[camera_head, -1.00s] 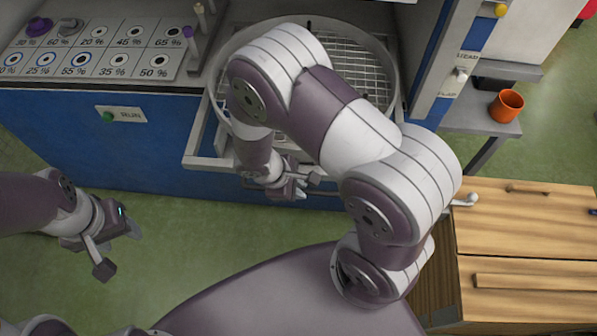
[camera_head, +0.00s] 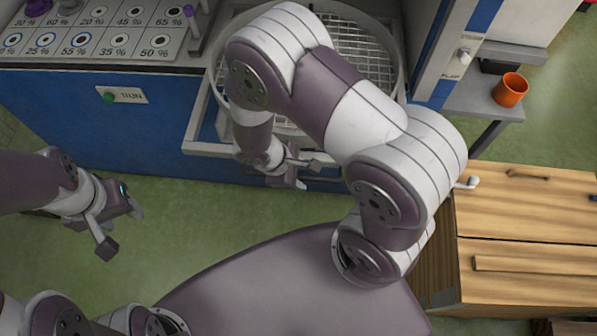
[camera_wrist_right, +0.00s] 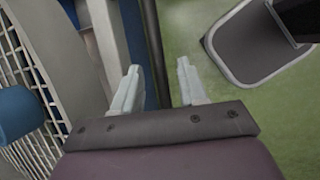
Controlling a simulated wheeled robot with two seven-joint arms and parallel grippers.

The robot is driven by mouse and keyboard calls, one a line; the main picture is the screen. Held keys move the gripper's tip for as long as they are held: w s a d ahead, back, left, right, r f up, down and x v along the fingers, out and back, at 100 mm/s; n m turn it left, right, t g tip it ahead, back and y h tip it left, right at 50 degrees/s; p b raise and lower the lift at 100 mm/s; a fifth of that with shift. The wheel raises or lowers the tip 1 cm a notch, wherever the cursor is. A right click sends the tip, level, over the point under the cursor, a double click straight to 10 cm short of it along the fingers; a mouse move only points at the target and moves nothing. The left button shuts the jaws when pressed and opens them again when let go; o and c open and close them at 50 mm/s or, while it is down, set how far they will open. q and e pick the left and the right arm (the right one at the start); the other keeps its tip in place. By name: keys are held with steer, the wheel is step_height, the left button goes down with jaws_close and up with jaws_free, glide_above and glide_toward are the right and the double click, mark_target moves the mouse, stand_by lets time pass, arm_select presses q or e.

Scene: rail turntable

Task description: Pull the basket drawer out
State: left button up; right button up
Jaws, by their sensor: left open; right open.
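The basket drawer is a round wire-mesh basket (camera_head: 372,42) in a light grey frame (camera_head: 208,149) at the front of the blue cabinet. My right arm crosses in front of it and hides much of its middle. My right gripper (camera_head: 300,174) is open at the frame's front edge. In the right wrist view, mesh and a pale frame bar lie left of the gripper (camera_wrist_right: 157,85), and a thin dark bar (camera_wrist_right: 153,45) runs between the two fingers, apart from both. Contact cannot be told. My left gripper (camera_head: 122,225) is open and empty over the floor at left.
An orange cup (camera_head: 510,90) stands on a grey shelf at right. A wooden cabinet (camera_head: 530,220) stands at lower right. Green floor is free at left.

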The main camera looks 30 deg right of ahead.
steer(key=p+v, duration=0.1)
steer(key=v, duration=1.1)
steer(key=shift+r, duration=0.25)
steer(key=shift+a, duration=0.1)
